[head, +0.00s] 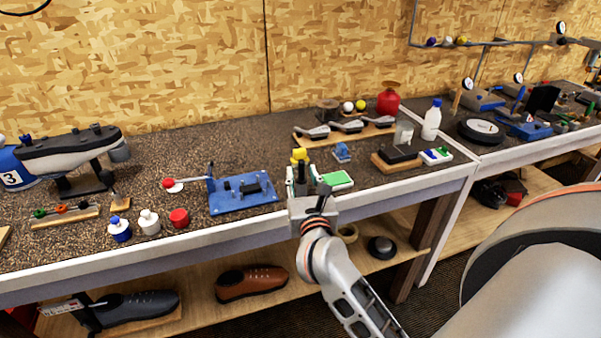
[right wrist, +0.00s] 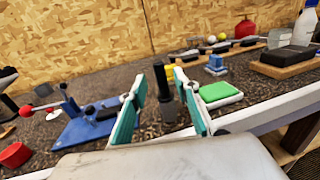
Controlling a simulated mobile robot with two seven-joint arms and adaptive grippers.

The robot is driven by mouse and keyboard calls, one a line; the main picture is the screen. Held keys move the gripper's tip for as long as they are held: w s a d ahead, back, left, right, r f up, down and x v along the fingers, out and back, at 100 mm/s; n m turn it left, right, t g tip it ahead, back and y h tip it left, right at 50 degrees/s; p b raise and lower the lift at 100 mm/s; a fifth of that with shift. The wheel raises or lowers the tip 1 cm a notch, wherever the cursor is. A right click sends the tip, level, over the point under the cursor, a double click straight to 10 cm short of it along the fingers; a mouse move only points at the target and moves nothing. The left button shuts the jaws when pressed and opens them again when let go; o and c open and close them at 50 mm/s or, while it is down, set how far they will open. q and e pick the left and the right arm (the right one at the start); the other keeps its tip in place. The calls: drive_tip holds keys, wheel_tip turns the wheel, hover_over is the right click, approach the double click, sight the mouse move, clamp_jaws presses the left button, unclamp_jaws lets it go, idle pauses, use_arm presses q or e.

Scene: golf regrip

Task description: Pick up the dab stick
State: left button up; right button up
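My right gripper (head: 303,184) is at the front edge of the bench, its fingers pointing toward the back. In the right wrist view the right gripper (right wrist: 168,112) is open, with its two teal-padded fingers spread apart. A dark upright stick (right wrist: 162,82), which looks like the dab stick, shows between the fingers, with a dark cylinder beside it. I cannot tell whether a finger touches it. In the head view the stick is mostly hidden by the gripper. My left gripper is in neither view.
A blue fixture (head: 240,192) with a red-knobbed lever stands left of the gripper. A green-topped pad (head: 336,180) lies close on the right, and a yellow object (head: 299,155) is behind. Small bottles (head: 149,221) and a red pot (head: 180,218) stand at the front left. Shoes lie on the lower shelf.

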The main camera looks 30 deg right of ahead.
sight(302, 170)
drive_tip(key=shift+x, duration=1.6)
drive_tip(key=shift+s+d, duration=0.1)
clamp_jaws()
